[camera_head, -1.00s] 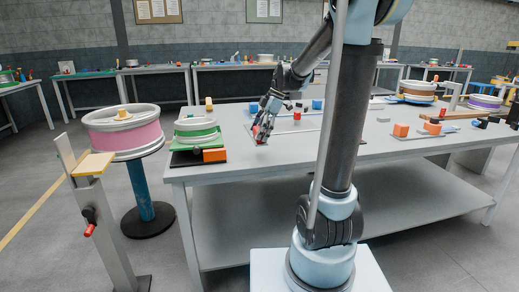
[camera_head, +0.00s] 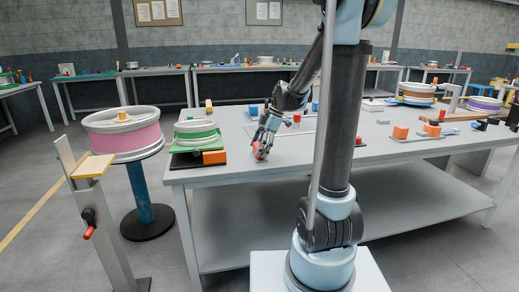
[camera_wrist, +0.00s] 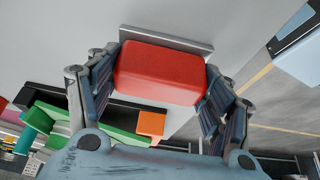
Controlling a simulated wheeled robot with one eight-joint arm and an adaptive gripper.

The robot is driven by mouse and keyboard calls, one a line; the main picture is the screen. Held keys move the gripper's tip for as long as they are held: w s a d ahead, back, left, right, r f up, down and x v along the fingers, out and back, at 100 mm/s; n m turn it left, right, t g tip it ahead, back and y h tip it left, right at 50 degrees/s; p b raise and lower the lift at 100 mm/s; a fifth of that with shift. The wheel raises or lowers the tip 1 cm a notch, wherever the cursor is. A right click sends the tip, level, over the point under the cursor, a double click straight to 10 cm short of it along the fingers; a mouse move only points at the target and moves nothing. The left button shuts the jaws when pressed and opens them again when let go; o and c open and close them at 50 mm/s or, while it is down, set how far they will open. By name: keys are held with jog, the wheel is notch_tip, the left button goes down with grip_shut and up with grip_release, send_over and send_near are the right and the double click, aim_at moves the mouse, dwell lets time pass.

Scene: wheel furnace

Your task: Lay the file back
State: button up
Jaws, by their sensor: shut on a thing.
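My gripper (camera_head: 262,147) is shut on a red block-shaped handle (camera_wrist: 160,73), which I take to be the file's. In the wrist view the handle sits between both fingers, and a flat grey bar (camera_wrist: 168,38) shows behind it. In the head view only a small red part (camera_head: 260,154) shows at the fingertips, over the near left part of the grey table (camera_head: 215,180). I cannot tell whether it touches the tabletop. The rest of the file is hidden or too small to make out.
A green-banded wheel (camera_head: 196,132) on a dark base with an orange block (camera_head: 214,157) stands left of my gripper. A pale mat (camera_head: 308,128) lies behind it. A pink wheel (camera_head: 125,135) stands on a blue pedestal further left. The front tabletop between is clear.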

jog(key=o, duration=1.2)
jog(key=shift+c, duration=0.2)
jog(key=shift+r, duration=0.1)
jog(key=s+v, duration=0.1)
jog(key=v, duration=1)
jog(key=s+d+f+m+t+h, duration=0.1)
jog(key=s+d+f+m, duration=0.2)
jog(key=s+f+m, duration=0.2)
jog(key=s+d+f+m+t+h, duration=0.1)
jog(key=s+d+f+m, duration=0.3)
jog(key=s, duration=0.8)
jog(key=s+d+f+m+t+h, duration=0.1)
jog(key=s+d+f+m+h, duration=0.1)
jog(key=s+d+f+m, duration=0.2)
jog(key=shift+s+d+f+m+h, duration=0.15)
jog(key=shift+s+f+m+h, duration=0.25)
jog(key=shift+s+f+m, duration=2.05)
jog(key=shift+s+r+m, duration=0.2)
jog(key=shift+r+m, duration=0.45)
jog(key=shift+m, duration=0.4)
